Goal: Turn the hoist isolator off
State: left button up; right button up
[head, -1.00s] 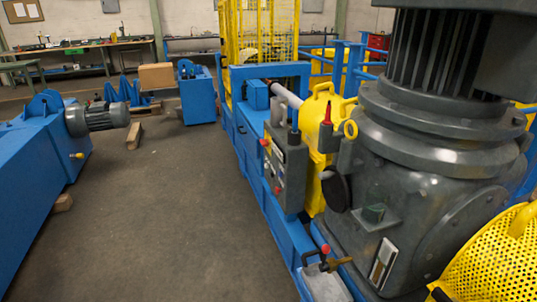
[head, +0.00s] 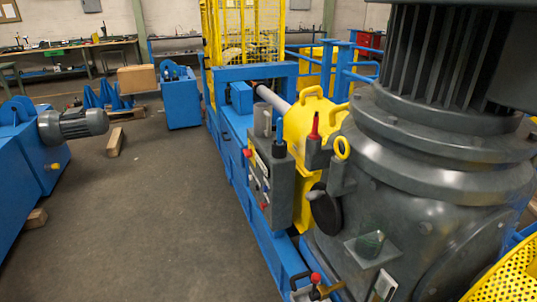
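A grey control box (head: 281,186) stands upright on the side of the blue machine frame (head: 235,170), right of centre in the head view. Its left face carries a pale label and small controls, with a red knob (head: 248,153) at the upper edge and another red knob (head: 264,206) lower down. I cannot tell which control is the hoist isolator, or its position. A red-knobbed handle (head: 316,278) sits low at the bottom edge. Neither of my grippers is in the head view.
A large grey motor and gearbox (head: 430,190) fills the right side, with yellow perforated guarding (head: 505,280) at lower right. A yellow cover (head: 312,118) sits behind the box. A blue machine with a grey motor (head: 75,125) stands at left. The floor (head: 150,210) between is clear.

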aim_at(248, 153)
jog(key=i+j+z, duration=0.8)
jog(key=k+j, duration=0.05)
jog(key=k, duration=0.05)
